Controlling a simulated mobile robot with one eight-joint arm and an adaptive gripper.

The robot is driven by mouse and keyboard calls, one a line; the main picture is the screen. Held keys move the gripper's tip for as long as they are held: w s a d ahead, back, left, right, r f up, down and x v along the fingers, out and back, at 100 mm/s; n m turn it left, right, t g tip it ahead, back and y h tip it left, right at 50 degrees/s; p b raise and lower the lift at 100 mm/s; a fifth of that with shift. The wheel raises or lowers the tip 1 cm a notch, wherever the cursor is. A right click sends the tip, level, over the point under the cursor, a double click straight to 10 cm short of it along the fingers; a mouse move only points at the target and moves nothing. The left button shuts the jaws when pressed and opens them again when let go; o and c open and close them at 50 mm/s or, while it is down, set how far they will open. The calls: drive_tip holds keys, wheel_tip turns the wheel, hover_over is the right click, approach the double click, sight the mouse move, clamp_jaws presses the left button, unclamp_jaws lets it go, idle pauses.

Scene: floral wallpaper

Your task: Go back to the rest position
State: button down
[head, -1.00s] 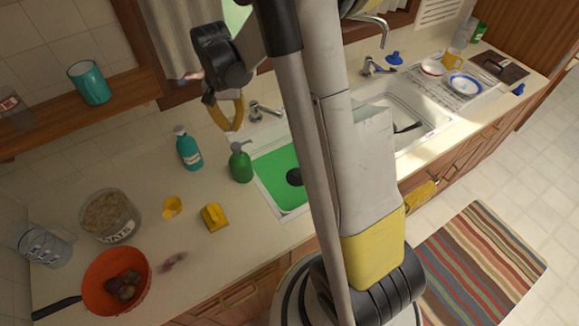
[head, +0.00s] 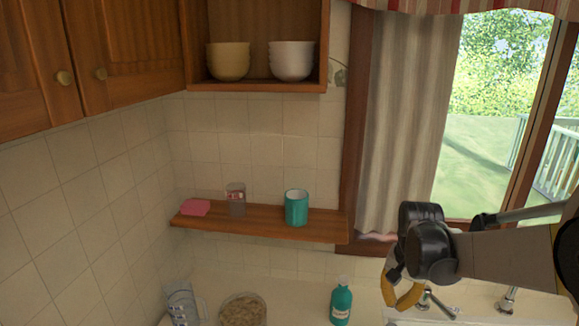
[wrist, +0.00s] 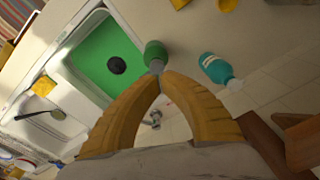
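My gripper (head: 388,304) hangs at the lower right in the head view, in front of the window side of the counter. Its yellow fingers curve together. In the wrist view, the fingertips (wrist: 162,74) meet with nothing held between them. A green bottle (wrist: 155,54) lies just beyond the tips in that view, and a teal bottle (wrist: 216,68) is to their right. The teal bottle (head: 341,301) is left of my gripper in the head view, apart from it.
A wooden shelf (head: 260,222) holds a pink item, a jar and a teal cup (head: 296,207). Bowls (head: 228,61) stand in the cabinet above. A clear pitcher (head: 182,303) and a tub (head: 242,310) stand below. The wrist view shows the sink (wrist: 85,92).

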drive_tip(key=s+a+f+n+t+b, duration=0.3)
drive_tip(key=s+a+f+b, duration=0.1)
drive_tip(key=s+b, duration=0.4)
drive_tip(key=s+a+f+n+t+b, duration=0.3)
drive_tip(key=s+a+f+n+b, duration=0.1)
drive_tip(key=s+b, duration=0.4)
drive_tip(key=shift+s+a+f, duration=0.15)
drive_tip(key=shift+a+f, duration=0.05)
drive_tip(key=shift+a, duration=0.4)
drive_tip(key=shift+d, duration=0.1)
